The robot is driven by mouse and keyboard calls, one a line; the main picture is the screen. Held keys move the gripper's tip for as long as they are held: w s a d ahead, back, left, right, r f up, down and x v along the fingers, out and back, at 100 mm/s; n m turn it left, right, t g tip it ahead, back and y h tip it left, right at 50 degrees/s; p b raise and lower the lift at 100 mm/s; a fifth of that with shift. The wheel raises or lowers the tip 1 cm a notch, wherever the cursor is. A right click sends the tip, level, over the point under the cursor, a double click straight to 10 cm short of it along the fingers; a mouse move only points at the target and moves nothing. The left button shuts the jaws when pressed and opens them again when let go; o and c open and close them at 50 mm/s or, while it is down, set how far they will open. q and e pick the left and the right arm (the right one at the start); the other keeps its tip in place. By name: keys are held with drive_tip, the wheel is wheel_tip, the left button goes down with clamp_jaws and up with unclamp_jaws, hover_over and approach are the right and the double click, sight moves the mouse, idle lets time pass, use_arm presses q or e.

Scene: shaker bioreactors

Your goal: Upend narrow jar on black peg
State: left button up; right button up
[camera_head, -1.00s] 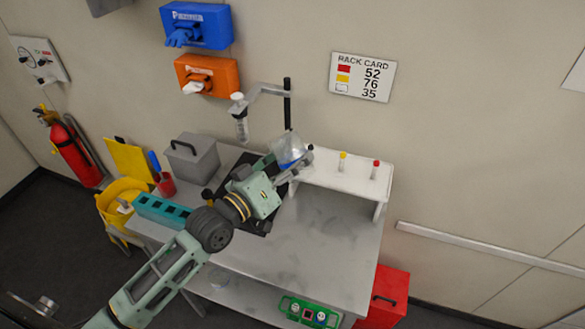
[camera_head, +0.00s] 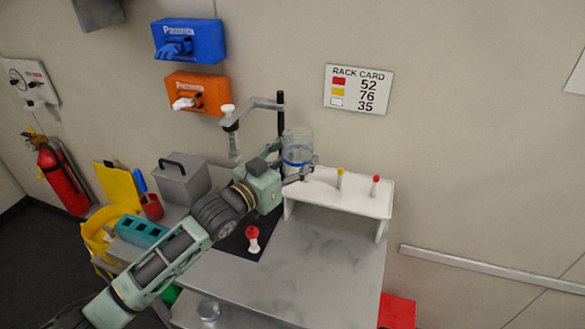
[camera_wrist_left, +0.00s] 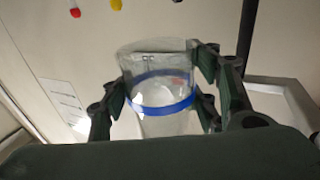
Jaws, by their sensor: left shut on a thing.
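A clear jar with a blue band (camera_head: 297,142) is held in my left gripper (camera_head: 300,172), above the left end of the white rack. The gripper is shut on it; the fingers grip both sides of the jar in the left wrist view (camera_wrist_left: 160,75). I cannot tell clearly which end of the jar is its mouth. A yellow-topped peg (camera_head: 339,179) and a red-topped peg (camera_head: 375,186) stand on the white rack (camera_head: 345,198). I cannot make out a black peg; the jar and gripper hide the rack's left end. My right gripper is not in view.
A stand with a black rod (camera_head: 281,112) rises close behind the jar, its arm holding a tube (camera_head: 232,140). A red-capped item (camera_head: 252,238) stands on the black mat (camera_head: 232,243). A grey box (camera_head: 182,183) stands left. The grey table front (camera_head: 310,260) is clear.

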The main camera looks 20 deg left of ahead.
use_arm(q)
drive_tip(key=w+b, duration=0.1)
drive_tip(key=w, duration=0.1)
drive_tip(key=w+b, duration=0.1)
drive_tip(key=w, duration=0.2)
drive_tip(key=w+f+b, duration=0.1)
drive_tip(key=w, duration=0.2)
drive_tip(key=shift+w+d+b, duration=0.1)
drive_tip(key=shift+b, duration=0.25)
drive_tip(key=b, duration=0.4)
hover_over(305, 181)
drive_tip(key=f, duration=0.7)
drive_tip(key=shift+w, duration=0.3)
drive_tip(key=shift+f+b, duration=0.6)
drive_tip(key=shift+f, duration=0.35)
drive_tip(key=o, duration=1.4)
